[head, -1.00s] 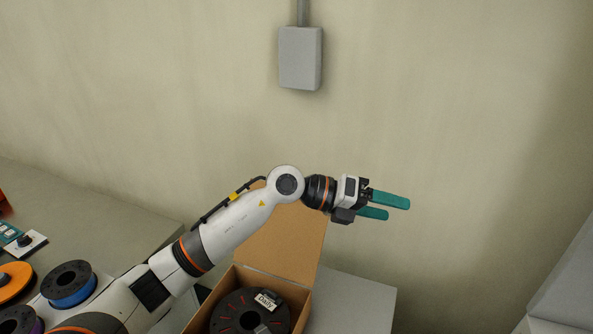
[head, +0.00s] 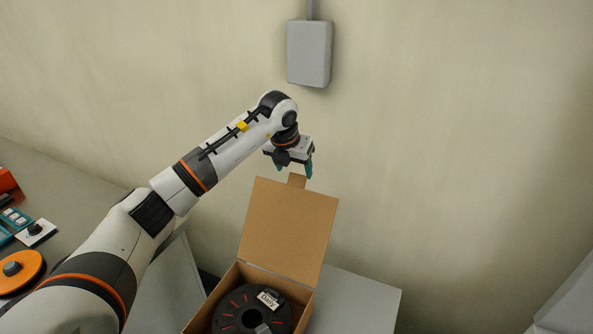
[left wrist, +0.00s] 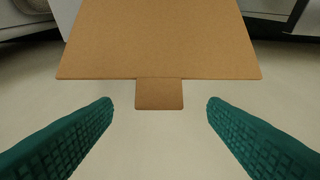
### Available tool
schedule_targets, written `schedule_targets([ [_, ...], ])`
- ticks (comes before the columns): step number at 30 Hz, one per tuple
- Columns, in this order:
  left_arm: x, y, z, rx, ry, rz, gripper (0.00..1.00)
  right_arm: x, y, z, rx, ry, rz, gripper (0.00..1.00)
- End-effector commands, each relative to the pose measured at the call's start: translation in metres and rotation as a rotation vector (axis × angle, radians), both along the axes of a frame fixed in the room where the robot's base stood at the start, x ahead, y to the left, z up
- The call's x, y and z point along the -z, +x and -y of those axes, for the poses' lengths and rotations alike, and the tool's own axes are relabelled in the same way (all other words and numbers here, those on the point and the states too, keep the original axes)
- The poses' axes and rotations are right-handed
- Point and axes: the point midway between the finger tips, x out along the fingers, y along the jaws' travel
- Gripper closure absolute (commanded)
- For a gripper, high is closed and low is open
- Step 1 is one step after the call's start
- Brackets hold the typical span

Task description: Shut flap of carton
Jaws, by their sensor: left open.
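A brown cardboard carton (head: 226,287) stands on a grey surface at the bottom middle of the head view. Its flap (head: 288,226) is open, standing up and leaning back, with a small tab (head: 297,181) at its top edge. The flap (left wrist: 160,38) and tab (left wrist: 159,94) also show in the left wrist view. My left gripper (head: 295,173) is open and points down just above or behind the tab; its fingers (left wrist: 160,102) lie to either side of the tab, apart from it. My right gripper is not in view.
A black spool (head: 228,318) with a label reading "Daily" (head: 268,298) lies inside the carton. The grey surface (head: 352,302) right of the carton is bare. A grey wall box (head: 309,53) hangs above. An orange spool (head: 20,272) lies at left.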

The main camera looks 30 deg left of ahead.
Motion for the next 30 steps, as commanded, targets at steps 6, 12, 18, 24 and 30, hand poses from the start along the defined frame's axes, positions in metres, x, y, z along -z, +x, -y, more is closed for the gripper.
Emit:
schedule_targets([
  [6, 0.029, 0.013, 0.000, 0.001, -0.002, -0.002, 0.33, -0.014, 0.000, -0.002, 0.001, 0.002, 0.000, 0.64],
  [12, 0.041, 0.017, 0.000, 0.003, -0.001, 0.000, 0.33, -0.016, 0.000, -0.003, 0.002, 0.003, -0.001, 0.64],
  [18, 0.042, 0.017, 0.000, 0.003, -0.001, 0.001, 0.33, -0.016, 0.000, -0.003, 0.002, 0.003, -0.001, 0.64],
  [24, 0.042, 0.017, 0.000, 0.003, -0.001, 0.001, 0.57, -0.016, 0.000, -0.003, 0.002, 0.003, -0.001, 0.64],
  [30, 0.041, 0.017, 0.000, 0.003, -0.001, 0.001, 0.90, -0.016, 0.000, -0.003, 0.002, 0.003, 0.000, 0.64],
])
